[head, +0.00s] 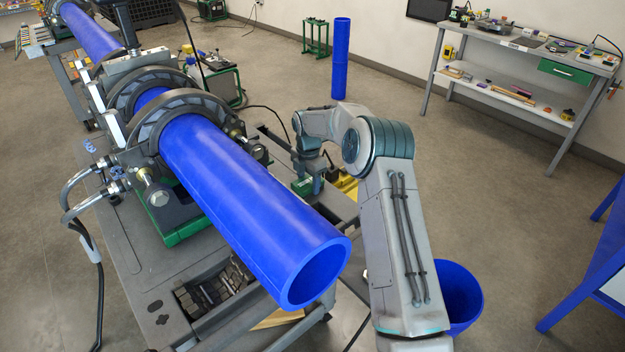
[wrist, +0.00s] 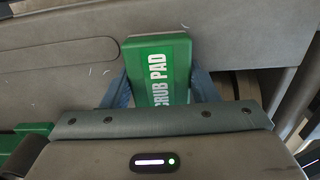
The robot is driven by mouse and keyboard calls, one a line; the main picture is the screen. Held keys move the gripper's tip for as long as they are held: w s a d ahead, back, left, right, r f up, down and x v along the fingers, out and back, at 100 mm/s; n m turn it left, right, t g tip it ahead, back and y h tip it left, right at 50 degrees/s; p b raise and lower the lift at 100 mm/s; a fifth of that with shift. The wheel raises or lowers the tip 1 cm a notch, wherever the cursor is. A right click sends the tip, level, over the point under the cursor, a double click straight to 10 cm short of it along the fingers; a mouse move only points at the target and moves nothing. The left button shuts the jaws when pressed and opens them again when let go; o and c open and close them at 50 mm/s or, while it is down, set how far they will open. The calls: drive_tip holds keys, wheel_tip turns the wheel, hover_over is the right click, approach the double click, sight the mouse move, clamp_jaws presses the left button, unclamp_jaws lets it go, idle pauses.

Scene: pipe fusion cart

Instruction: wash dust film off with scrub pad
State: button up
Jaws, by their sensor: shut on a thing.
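The green scrub pad (wrist: 160,68), with white SCRUB PAD lettering, is between the two fingers of my gripper (wrist: 160,92) in the wrist view. My gripper is shut on it, one finger on each side. Below the pad is the grey top of the cart (wrist: 60,65). I cannot make out a dust film.
A blue bin (head: 462,296) stands on the floor behind my arm. A workbench (head: 520,60) with tools stands at the back right. An upright blue pipe (head: 340,60) stands near the wall. Hoses (head: 92,210) loop at the cart's left. Floor between cart and bench is largely clear.

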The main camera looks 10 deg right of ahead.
sight(297, 187)
drive_tip(key=shift+s+a+f+b, duration=0.1)
drive_tip(key=shift+s+a+b, duration=0.15)
drive_tip(key=shift+s+a, duration=0.6)
drive_tip(key=shift+s+a+f+b, duration=0.1)
drive_tip(key=shift+s+a+b, duration=0.3)
drive_tip(key=shift+a, duration=0.65)
drive_tip(key=shift+s+a+r, duration=0.1)
drive_tip(key=shift+s+a, duration=0.45)
drive_tip(key=shift+a, duration=0.25)
drive_tip(key=shift+s+a+r, duration=0.1)
drive_tip(key=shift+s+a, duration=0.4)
drive_tip(key=shift+a, duration=0.3)
drive_tip(key=shift+s+a+r, duration=0.1)
drive_tip(key=shift+s+a, duration=0.45)
drive_tip(key=shift+a, duration=0.25)
drive_tip(key=shift+s+a+f+b, duration=0.1)
drive_tip(key=shift+s+a+b, duration=0.1)
drive_tip(key=shift+s+a, duration=0.4)
drive_tip(key=shift+s+a+f+b, duration=0.15)
drive_tip(key=shift+s+a, duration=0.2)
drive_tip(key=shift+a, duration=0.35)
drive_tip(key=shift+r, duration=0.15)
drive_tip(key=shift+r+p, duration=2.1)
drive_tip(key=shift+r, duration=0.8)
drive_tip(key=shift+r, duration=0.1)
drive_tip(key=shift+r+p, duration=1.1)
drive_tip(key=shift+r, duration=0.35)
